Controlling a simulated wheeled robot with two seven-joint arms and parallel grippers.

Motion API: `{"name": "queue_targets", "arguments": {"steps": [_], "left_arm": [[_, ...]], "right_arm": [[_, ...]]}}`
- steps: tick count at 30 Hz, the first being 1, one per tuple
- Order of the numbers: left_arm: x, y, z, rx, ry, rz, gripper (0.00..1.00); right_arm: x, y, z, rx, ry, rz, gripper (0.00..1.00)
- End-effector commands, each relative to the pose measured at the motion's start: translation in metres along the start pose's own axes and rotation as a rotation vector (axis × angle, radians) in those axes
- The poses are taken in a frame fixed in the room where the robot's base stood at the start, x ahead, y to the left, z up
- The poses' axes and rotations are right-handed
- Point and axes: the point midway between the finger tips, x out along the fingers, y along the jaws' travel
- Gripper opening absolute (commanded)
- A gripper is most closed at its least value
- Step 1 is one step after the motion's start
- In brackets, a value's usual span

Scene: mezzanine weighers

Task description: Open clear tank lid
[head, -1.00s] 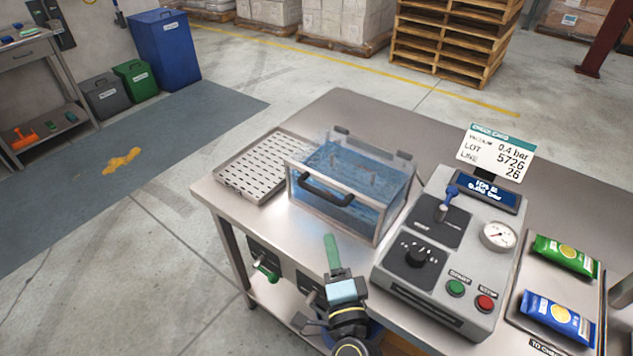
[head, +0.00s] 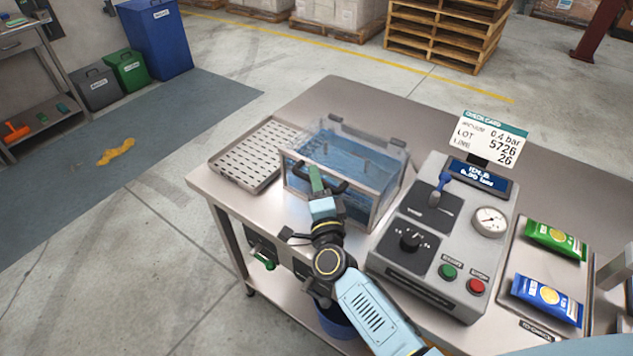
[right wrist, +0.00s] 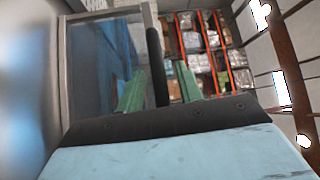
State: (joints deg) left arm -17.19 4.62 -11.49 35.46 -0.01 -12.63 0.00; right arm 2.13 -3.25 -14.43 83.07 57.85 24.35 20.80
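The clear tank (head: 376,205) stands on the steel table, with blue contents inside. Its clear lid (head: 360,138) is down, with hinges at the back edge. A black bar handle (head: 337,188) is at the tank's front; it also shows in the right wrist view (right wrist: 157,65). My right gripper (head: 315,177) is at the left part of the handle and partly covers it. In the right wrist view, its green fingers (right wrist: 158,78) are apart, one on each side of the handle. I cannot tell whether they touch it. My left gripper is out of view.
A perforated tray (head: 245,160) lies left of the tank. A grey control box (head: 400,275) with lever, knob, gauge and buttons stands close on the right. Green (head: 555,239) and blue (head: 547,299) packets lie farther right. Bare table (head: 330,92) shows behind the tank.

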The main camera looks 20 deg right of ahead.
Motion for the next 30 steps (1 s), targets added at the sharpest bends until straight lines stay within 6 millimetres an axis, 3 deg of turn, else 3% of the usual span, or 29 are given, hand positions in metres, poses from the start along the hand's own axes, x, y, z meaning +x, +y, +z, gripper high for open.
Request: {"name": "queue_targets", "arguments": {"steps": [7, 15, 25, 30], "left_arm": [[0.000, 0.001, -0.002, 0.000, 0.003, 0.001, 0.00], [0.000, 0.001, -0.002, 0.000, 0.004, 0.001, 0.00], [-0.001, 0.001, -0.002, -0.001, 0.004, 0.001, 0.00], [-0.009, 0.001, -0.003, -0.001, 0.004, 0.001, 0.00]], "right_arm": [[0.000, 0.000, 0.000, 0.000, 0.000, 0.000, 0.35], [0.000, 0.000, 0.000, 0.000, 0.000, 0.000, 0.00], [0.000, -0.001, 0.000, 0.000, -0.001, 0.000, 0.00], [0.003, -0.012, 0.004, 0.001, -0.011, -0.003, 0.00]]}}
